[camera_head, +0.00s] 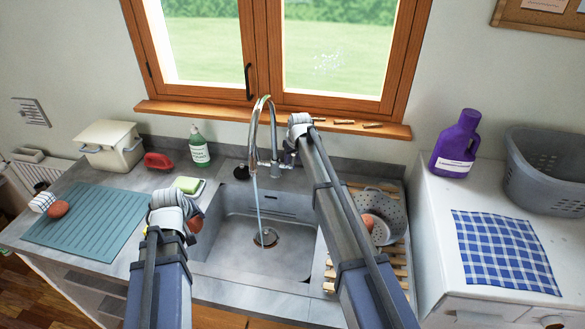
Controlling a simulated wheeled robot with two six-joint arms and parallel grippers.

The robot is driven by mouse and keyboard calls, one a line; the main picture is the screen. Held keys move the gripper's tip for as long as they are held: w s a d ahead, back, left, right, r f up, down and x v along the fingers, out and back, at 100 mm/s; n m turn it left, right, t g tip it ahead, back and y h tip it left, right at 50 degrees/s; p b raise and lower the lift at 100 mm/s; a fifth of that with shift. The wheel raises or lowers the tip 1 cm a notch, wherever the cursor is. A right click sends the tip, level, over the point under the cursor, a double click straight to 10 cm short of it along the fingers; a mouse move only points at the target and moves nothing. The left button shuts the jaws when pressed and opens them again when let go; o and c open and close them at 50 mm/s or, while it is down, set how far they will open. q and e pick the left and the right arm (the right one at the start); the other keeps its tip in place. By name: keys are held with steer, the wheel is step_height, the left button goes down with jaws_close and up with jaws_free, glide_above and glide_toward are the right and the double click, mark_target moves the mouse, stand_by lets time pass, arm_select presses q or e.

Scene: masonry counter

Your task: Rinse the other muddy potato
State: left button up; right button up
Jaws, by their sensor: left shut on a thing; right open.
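Water runs from the tall chrome tap (262,115) into the grey sink basin (225,245). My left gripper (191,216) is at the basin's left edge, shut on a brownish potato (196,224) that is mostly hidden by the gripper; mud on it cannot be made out. My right gripper (291,150) is open, at the tap's handle (286,160); whether it touches is unclear. Another brown potato (58,208) lies on the teal draining mat (95,225) at left. A reddish-brown potato (370,222) sits in the grey colander (392,212), right of the basin.
The colander is on a wooden slatted rack (398,262). At right are a purple jug (456,145), checked cloth (503,250) and grey basket (545,175).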

steer(key=shift+w+f, duration=0.2)
steer(key=shift+f, duration=0.3)
steer(key=shift+r, duration=0.1)
steer(key=shift+c, duration=0.3)
jaws_close()
stand_by(0.7)
